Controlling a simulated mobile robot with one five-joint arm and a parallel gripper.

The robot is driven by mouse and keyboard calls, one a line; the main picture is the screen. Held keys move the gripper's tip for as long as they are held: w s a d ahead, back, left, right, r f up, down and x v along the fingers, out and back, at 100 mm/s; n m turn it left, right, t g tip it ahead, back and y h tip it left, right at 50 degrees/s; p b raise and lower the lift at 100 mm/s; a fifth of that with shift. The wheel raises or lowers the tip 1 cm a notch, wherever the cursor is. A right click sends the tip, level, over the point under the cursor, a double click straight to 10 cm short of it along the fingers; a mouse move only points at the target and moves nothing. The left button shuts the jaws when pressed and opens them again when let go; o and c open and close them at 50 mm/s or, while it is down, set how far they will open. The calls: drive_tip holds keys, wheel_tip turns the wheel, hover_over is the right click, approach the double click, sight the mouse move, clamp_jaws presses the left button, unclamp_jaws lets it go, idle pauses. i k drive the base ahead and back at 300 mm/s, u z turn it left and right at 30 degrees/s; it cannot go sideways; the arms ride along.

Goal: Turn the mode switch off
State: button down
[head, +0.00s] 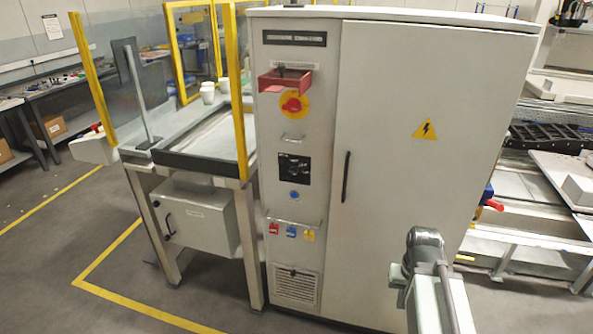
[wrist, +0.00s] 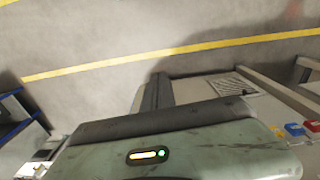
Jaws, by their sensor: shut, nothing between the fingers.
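A tall light-grey cabinet (head: 385,130) has a control column on its left side. A red rotary switch (head: 292,104) sits on a yellow disc, partly under a red tray-like guard (head: 286,80). Below are a black panel (head: 294,169) with small unclear details and a blue round button (head: 294,195). I cannot read which one is labelled as the mode switch. My gripper (wrist: 155,88) is shut and empty in the wrist view, above the floor near the cabinet's base. Its housing hides much of that view. In the head view my arm is at lower right, well away from the switches.
Red, blue and yellow locks (head: 291,232) hang low on the cabinet, above a vent (head: 297,285). A black door handle (head: 346,177) stands out. A worktable (head: 205,160) with yellow posts is at left. Grey floor (head: 60,270) with yellow lines lies open in front.

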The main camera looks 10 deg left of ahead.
sight(294, 169)
drive_tip(key=u, duration=2.25)
drive_tip(key=i, duration=0.7)
drive_tip(key=u, duration=0.05)
